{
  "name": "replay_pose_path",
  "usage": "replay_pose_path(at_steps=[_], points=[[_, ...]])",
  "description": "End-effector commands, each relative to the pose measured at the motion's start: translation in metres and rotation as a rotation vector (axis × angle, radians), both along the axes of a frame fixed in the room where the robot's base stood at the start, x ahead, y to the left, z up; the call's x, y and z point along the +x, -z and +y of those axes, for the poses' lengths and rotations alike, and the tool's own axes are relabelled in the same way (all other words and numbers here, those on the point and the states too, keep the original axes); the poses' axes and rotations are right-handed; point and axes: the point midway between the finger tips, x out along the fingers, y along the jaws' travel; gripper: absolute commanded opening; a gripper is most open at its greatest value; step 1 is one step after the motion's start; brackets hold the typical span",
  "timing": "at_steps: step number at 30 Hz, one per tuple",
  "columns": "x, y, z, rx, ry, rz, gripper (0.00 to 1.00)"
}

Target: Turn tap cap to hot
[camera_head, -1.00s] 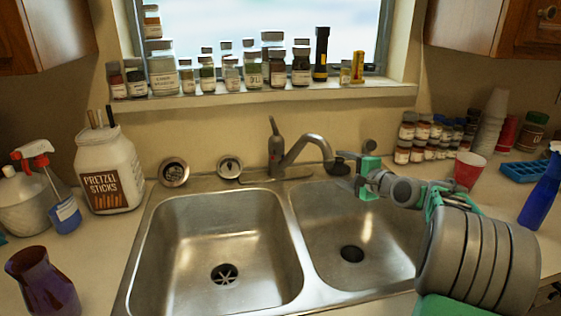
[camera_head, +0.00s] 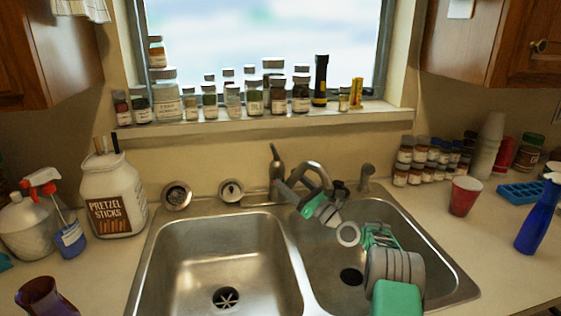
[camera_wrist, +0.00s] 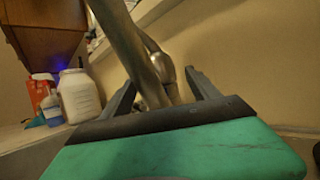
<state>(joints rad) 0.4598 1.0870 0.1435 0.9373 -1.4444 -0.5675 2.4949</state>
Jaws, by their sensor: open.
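The metal tap stands behind the sink, between the two basins. Its upright tap cap with a lever (camera_head: 275,158) shows in the head view, left of the curved spout (camera_head: 322,173). My gripper (camera_head: 290,196) is over the divider side of the right basin, just in front of the tap, fingers pointing up-left toward it. In the wrist view my gripper (camera_wrist: 158,86) is open, with a dark finger on each side. The spout (camera_wrist: 128,45) crosses the view, and the tap body (camera_wrist: 163,72) shows behind it between the fingers. Contact cannot be told.
A double sink (camera_head: 225,240) fills the middle. A side sprayer (camera_head: 366,178) stands right of the tap. A pretzel jar (camera_head: 112,195) and spray bottles are at left; a red cup (camera_head: 464,196) and blue spray bottle (camera_head: 540,215) are at right. Several jars line the sill.

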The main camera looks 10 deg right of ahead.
Motion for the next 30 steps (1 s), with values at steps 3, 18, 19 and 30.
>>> replay_pose_path(at_steps=[3,18,19,30], points=[[0.007,-0.013,0.005,0.000,0.000,0.003,0.70],[0.032,-0.016,0.027,-0.002,0.002,0.001,0.70],[0.032,-0.016,0.027,-0.002,0.002,0.001,0.70],[0.032,-0.017,0.027,-0.002,0.002,0.001,0.46]])
